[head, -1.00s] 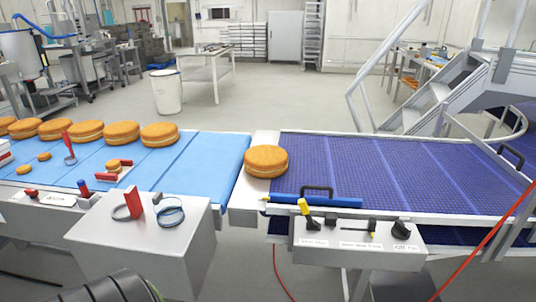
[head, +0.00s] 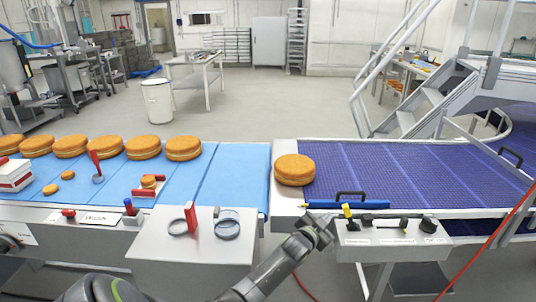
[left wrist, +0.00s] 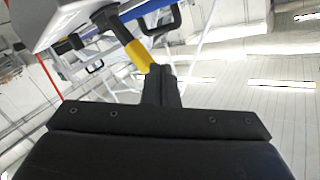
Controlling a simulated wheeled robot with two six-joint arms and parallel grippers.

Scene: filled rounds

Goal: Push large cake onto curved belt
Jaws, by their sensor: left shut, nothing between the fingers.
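A large round cake (head: 295,170) with golden top and pale filling sits on the white transfer plate (head: 285,206) between the two belts, at the left edge of the purple curved belt (head: 420,172). My left gripper (head: 318,228) is shut and empty, in front of and below the cake, apart from it, near the control box. In the left wrist view the shut fingers (left wrist: 163,78) appear close to a yellow handle (left wrist: 138,55); I cannot tell whether they touch. My right gripper is not in view.
Several large cakes (head: 142,147) stand along the back of the blue belt (head: 230,180) at the left. A blue bar (head: 346,204) and black handle lie at the purple belt's front edge. A control box (head: 390,229) and a grey box top (head: 175,240) stand in front.

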